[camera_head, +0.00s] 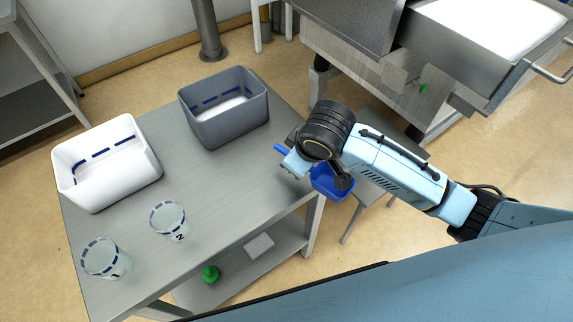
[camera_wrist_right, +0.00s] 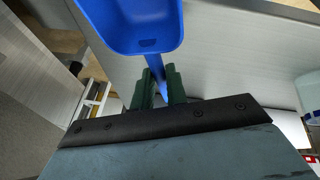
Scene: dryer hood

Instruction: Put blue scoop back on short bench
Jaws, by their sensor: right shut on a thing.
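The blue scoop (camera_head: 333,183) is held by my right gripper (camera_head: 296,163) above the right edge of the steel table. Its handle (camera_head: 283,149) shows on the far side of the gripper. In the right wrist view the blue scoop (camera_wrist_right: 135,27) is at the top, with its handle running between the two dark green fingers of my right gripper (camera_wrist_right: 157,85), which is shut on it. A low grey bench (camera_head: 372,191) stands to the right of the table, partly hidden by my right arm and the scoop. My left gripper is out of view.
On the steel table (camera_head: 225,185) stand a white bin (camera_head: 107,185), a grey bin (camera_head: 232,126) and two clear beakers (camera_head: 169,219) (camera_head: 103,260). A green object (camera_head: 210,274) sits on the lower shelf. A steel machine (camera_head: 380,65) stands behind the bench.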

